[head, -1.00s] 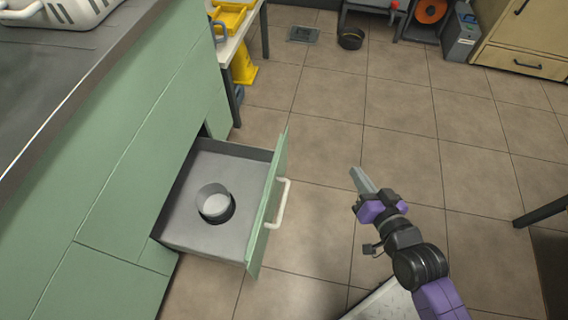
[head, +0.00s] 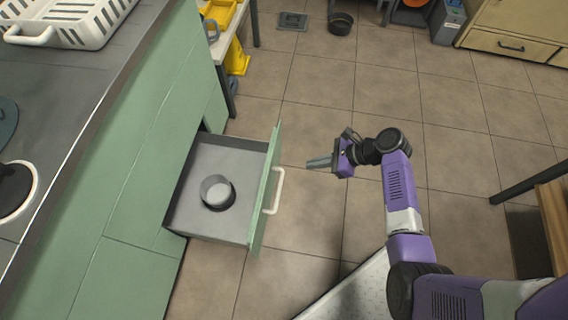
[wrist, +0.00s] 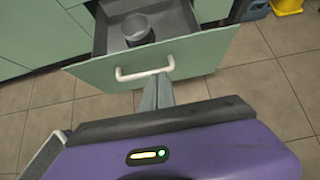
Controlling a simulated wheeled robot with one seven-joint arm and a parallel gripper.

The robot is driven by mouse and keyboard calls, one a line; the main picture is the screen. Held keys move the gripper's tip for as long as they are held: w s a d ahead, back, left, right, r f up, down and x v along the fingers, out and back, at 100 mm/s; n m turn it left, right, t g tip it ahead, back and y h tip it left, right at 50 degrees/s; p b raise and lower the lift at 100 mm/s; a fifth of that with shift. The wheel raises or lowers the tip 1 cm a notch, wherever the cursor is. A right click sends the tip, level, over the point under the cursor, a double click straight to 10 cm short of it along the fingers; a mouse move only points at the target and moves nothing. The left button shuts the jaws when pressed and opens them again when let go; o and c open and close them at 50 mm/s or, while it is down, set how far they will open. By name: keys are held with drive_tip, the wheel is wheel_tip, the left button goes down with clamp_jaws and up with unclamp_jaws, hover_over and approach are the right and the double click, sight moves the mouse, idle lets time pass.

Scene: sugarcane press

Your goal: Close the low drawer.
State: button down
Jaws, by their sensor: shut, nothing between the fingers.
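The low drawer (head: 228,230) is pulled out of the green cabinet, with a grey inside, a green front and a white handle (head: 274,191). A small round grey container (head: 217,192) stands in it. My gripper (head: 309,163) is shut and empty, to the right of the drawer front and apart from it, pointing left toward it. In the wrist view the drawer front (wrist: 200,56) and handle (wrist: 145,70) lie ahead, and the shut fingers (wrist: 156,84) overlap the handle's right end in the picture. I cannot tell their distance from it there.
The green cabinet (head: 130,220) has a dark worktop with a white basket (head: 90,20). Beyond stand a table and a yellow object (head: 237,60). A dark round pan (head: 340,23) lies on the far floor. Tiled floor (head: 310,110) right of the drawer is free.

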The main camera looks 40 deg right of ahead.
sight(270, 167)
drive_tip(key=shift+w+a+r+b+x, duration=0.3)
drive_tip(key=shift+b+x, duration=0.55)
drive_tip(key=shift+x, duration=1.3)
drive_tip(key=shift+w+a+r+b+x, duration=0.1)
drive_tip(key=shift+r+b+x, duration=0.5)
drive_tip(key=shift+x, duration=1.55)
drive_tip(key=shift+w+a+r+b+x, duration=0.1)
drive_tip(key=shift+w+a+b+x, duration=0.15)
drive_tip(key=shift+b+x, duration=1.35)
drive_tip(key=shift+w+a+f+p, duration=0.3)
drive_tip(key=shift+f+p, duration=0.05)
drive_tip(key=shift+p, duration=0.2)
drive_tip(key=shift+w+a, duration=0.4)
drive_tip(key=w+a+b, duration=0.2)
drive_tip(key=w+a, duration=1.5)
drive_tip(key=shift+w+a, duration=0.2)
drive_tip(key=shift+a, duration=0.05)
